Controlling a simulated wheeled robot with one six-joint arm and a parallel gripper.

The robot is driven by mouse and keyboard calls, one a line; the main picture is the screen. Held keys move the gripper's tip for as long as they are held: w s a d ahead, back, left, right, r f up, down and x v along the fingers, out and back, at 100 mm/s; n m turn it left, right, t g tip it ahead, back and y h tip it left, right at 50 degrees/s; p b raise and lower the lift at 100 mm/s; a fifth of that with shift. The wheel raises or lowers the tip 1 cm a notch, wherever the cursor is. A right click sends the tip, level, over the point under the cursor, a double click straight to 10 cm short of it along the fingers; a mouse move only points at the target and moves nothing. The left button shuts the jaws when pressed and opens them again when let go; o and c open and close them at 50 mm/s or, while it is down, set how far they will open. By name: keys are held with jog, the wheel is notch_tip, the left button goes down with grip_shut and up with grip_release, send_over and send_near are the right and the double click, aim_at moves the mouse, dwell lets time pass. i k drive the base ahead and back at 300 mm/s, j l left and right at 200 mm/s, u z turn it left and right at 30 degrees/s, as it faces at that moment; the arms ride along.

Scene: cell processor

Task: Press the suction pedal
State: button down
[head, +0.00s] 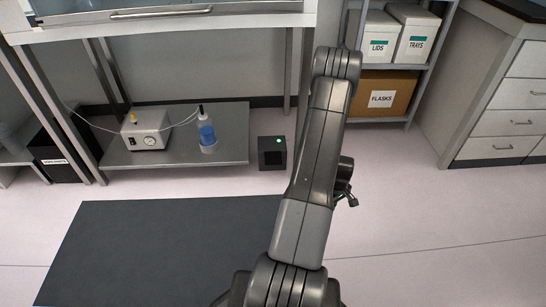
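A small black box (272,153) with a lit green light on top stands on the floor under the bench, just right of the low grey shelf. It may be the suction pedal; I see no other pedal. A white suction pump (146,130) with a gauge and a yellow fitting sits on the shelf. Clear tubing links it to a bottle of blue liquid (207,133). My gripper (349,194) shows only partly behind my own arm, to the right of the black box and apart from it. Its fingers are mostly hidden.
A dark mat (160,250) lies on the floor in front of the shelf (180,157). A rack with LIDS, TRAYS and FLASKS boxes (382,97) stands at the back right, beside a drawer cabinet (505,120). A black bin (55,160) is at left. The right floor is clear.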

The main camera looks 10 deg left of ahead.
aim_at(274, 158)
jog(key=i+l+u, duration=0.15)
jog(key=u, duration=1)
jog(key=i+l+u, duration=0.3)
jog(key=l, duration=0.5)
jog(key=l+u, duration=0.3)
jog(key=l, duration=0.5)
jog(key=l+u, duration=0.3)
jog(key=l, duration=0.6)
jog(key=i, duration=0.05)
